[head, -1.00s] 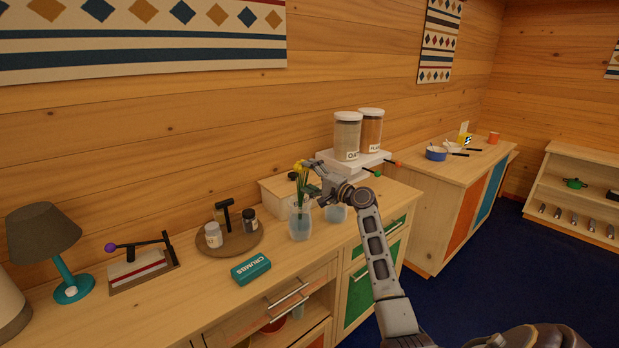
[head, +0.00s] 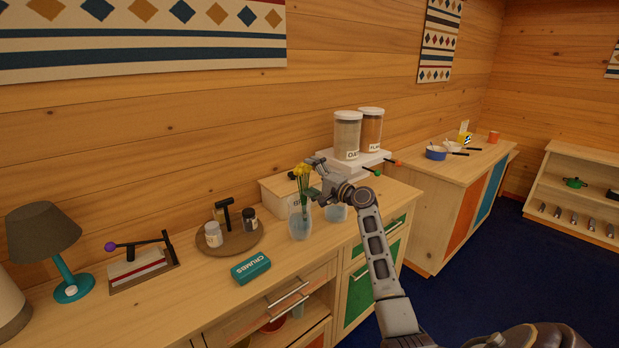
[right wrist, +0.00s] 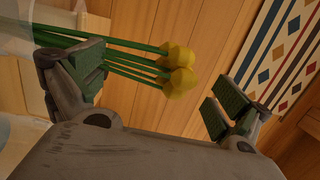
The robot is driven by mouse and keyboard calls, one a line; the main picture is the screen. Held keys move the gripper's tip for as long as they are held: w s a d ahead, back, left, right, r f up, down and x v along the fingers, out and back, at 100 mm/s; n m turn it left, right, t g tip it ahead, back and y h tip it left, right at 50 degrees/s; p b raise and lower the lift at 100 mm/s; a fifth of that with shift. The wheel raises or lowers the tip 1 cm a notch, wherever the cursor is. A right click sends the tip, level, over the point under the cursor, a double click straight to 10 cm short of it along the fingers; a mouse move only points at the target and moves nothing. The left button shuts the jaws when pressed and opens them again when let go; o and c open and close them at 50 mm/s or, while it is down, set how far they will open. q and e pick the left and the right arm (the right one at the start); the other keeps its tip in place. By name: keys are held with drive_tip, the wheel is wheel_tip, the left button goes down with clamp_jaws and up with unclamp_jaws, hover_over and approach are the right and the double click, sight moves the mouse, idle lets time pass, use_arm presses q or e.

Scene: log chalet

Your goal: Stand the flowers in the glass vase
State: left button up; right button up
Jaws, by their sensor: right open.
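The yellow flowers (head: 304,172) stand with their green stems down in the glass vase (head: 300,222) on the wooden counter. The vase is upright, and the blooms rise well above its rim. My right gripper (head: 314,170) is open, just right of the stems and blooms. In the right wrist view the flowers (right wrist: 178,72) lie beside one finger of my right gripper (right wrist: 155,95), and the wide space between the fingers shows nothing gripped. Whether a finger touches the stems I cannot tell. My left gripper is not in view.
Right of the vase stands another glass vessel (head: 336,213). To the left are a round tray (head: 232,246), a teal crumbs box (head: 250,268) and a lamp (head: 42,235).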

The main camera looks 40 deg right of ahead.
drive_tip(key=r+v, duration=0.1)
drive_tip(key=v, duration=1)
drive_tip(key=shift+s+f, duration=0.4)
drive_tip(key=shift+f, duration=0.05)
drive_tip(key=shift+d, duration=0.1)
idle(1.0)
